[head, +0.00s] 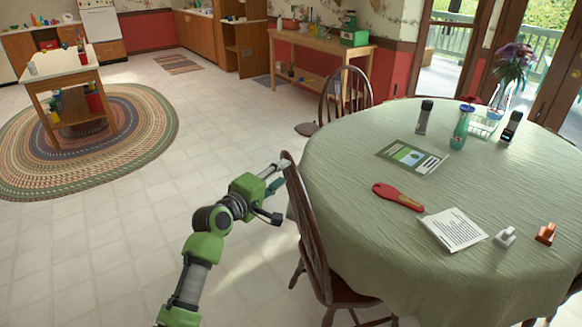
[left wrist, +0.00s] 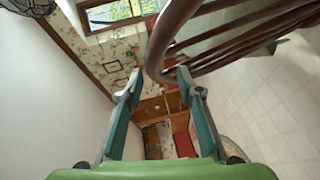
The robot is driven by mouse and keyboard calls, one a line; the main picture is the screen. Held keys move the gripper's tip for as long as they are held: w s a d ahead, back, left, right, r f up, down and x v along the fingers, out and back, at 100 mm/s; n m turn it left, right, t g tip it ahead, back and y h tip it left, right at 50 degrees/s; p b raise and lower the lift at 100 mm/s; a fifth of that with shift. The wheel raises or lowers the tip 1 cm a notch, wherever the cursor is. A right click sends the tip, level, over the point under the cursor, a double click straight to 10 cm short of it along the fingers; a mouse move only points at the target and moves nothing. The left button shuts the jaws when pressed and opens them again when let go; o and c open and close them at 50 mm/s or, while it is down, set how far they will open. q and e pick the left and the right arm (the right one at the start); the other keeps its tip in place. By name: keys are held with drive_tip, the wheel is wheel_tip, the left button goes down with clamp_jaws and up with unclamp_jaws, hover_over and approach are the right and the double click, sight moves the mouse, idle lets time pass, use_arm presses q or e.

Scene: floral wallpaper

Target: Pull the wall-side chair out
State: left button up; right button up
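A dark wooden chair (head: 311,232) stands at the near left side of the round table, its seat partly under the cloth. Another dark wooden chair (head: 346,96) stands at the table's far side, towards the red-panelled wall. My left gripper (head: 281,175) is at the top of the near chair's back. In the left wrist view, the chair's curved top rail (left wrist: 158,58) passes between the two spread fingertips of my left gripper (left wrist: 158,76); I cannot tell whether they touch it. My right gripper is not in view.
The round table (head: 335,190) has a green cloth and bears a red-handled item (head: 398,197), papers, vases and small items. Tiled floor (head: 130,240) is open to the left. A braided rug (head: 145,130) and small island (head: 65,82) are farther back. A wooden side table (head: 310,42) lines the wall.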

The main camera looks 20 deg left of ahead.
sight(291, 167)
use_arm(q)
drive_tip(key=x, duration=0.6)
drive_tip(key=shift+s, duration=0.1)
clamp_jaws()
